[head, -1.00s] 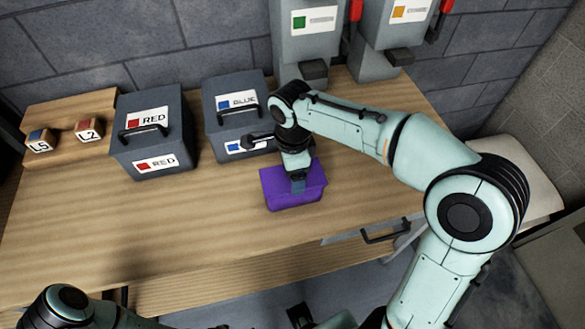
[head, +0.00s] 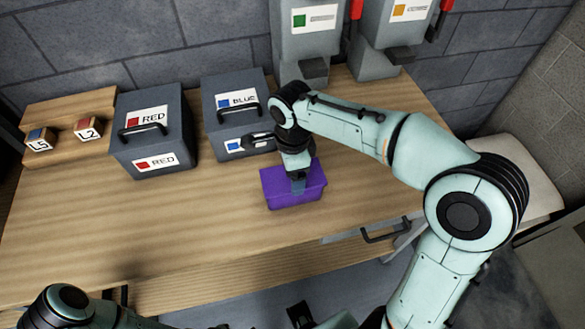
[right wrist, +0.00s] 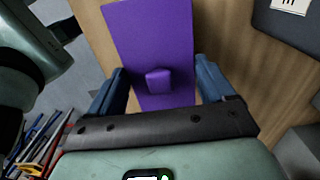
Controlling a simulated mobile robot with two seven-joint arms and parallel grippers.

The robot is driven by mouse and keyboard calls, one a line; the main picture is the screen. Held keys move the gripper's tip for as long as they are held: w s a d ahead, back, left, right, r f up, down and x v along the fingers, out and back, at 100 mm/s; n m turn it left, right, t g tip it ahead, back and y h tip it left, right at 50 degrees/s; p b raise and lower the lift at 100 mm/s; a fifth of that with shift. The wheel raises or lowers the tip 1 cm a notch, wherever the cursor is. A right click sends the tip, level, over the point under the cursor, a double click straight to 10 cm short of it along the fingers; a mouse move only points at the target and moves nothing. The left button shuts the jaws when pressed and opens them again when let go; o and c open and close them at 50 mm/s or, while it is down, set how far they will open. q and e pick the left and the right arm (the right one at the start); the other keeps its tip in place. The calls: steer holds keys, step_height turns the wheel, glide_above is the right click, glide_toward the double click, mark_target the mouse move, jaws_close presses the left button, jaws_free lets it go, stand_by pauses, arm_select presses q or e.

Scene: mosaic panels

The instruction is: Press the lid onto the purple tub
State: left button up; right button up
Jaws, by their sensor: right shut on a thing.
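The purple tub (head: 297,200) stands on the wooden bench, right of the middle. A purple lid (right wrist: 147,35) with a small square knob (right wrist: 158,81) fills the middle of the right wrist view. In the head view the lid and tub read as one purple block, so I cannot tell whether the lid is fully seated. My right gripper (head: 298,187) points down over the tub; its blue fingers flank the lid near the knob in the right wrist view (right wrist: 162,85). It is shut on the lid, though the contact is hard to see. My left gripper is out of view.
A bin marked RED (head: 152,130) and a bin marked BLUE (head: 234,115) stand behind and left of the tub. Grey dispensers (head: 306,45) with red levers stand at the back. Labelled wooden blocks (head: 88,128) sit far left. The front-left bench is clear.

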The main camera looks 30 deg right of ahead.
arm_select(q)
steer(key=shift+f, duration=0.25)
arm_select(e)
steer(key=shift+f, duration=0.4)
stand_by(0.4)
steer(key=o, duration=0.9)
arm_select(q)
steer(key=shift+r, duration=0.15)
arm_select(e)
steer(key=shift+r, duration=0.2)
steer(key=shift+r+p, duration=1.3)
steer(key=shift+r, duration=0.7)
steer(key=shift+r+p, duration=0.8)
steer(key=shift+r, duration=0.55)
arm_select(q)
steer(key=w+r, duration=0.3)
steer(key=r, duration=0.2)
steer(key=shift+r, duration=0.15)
arm_select(e)
steer(key=shift+c, duration=0.4)
jaws_close()
